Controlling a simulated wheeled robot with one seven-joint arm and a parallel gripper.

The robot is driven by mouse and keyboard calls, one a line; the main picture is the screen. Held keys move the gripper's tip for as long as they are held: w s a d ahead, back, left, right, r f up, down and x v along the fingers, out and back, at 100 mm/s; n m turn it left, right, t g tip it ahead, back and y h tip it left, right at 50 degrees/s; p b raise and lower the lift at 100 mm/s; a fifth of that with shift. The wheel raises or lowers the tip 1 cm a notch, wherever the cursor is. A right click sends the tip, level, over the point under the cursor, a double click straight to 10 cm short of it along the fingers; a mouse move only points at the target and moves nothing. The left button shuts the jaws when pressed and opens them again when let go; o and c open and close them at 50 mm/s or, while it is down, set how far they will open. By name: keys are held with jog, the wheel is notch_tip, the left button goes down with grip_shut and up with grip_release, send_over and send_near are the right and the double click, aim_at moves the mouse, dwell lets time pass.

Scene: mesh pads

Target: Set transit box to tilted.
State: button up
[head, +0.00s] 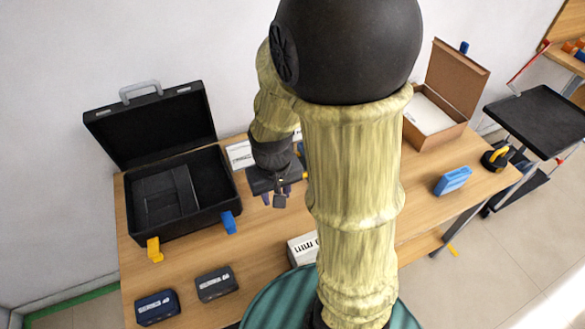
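A black hard case (130,222), which looks like the transit box, stands on the left of the wooden table. Its lid (152,128) is raised and leans back near the wall, with a grey handle on its top edge. Dark panels show inside the case. One yellow latch (155,250) and one blue latch (229,222) hang at its front. My gripper (277,197) is to the right of the case, apart from it, and points down over the table. Its fingers are small and partly dark, so whether they are open or shut is unclear.
Two dark small boxes (216,284) (157,307) lie at the front left of the table. An open cardboard box (436,138) stands at the back right, with a blue block (453,180) in front. A black trolley (538,120) stands right. My arm hides the table's middle.

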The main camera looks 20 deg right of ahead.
jog(key=w+f+g+h, duration=0.5)
jog(key=w+f+h, duration=0.2)
jog(key=f, duration=0.3)
jog(key=w+a+t+h, duration=0.1)
jog(key=w+a+h, duration=0.1)
jog(key=w+a+r+t+h, duration=0.1)
jog(key=w+a+h, duration=0.1)
jog(key=h, duration=0.1)
jog(key=w+a+r+t+h, duration=0.1)
jog(key=w+a+t+h, duration=0.1)
jog(key=a+h, duration=0.1)
jog(key=shift+w+r, duration=0.15)
jog(key=shift+w, duration=0.25)
jog(key=shift+d, duration=0.1)
jog(key=p+x, duration=0.2)
jog(key=x, duration=0.6)
jog(key=p+x, duration=0.3)
jog(key=x, duration=0.6)
jog(key=shift+w+d+r, duration=0.1)
jog(key=shift+d+r, duration=0.05)
jog(key=shift+d, duration=0.15)
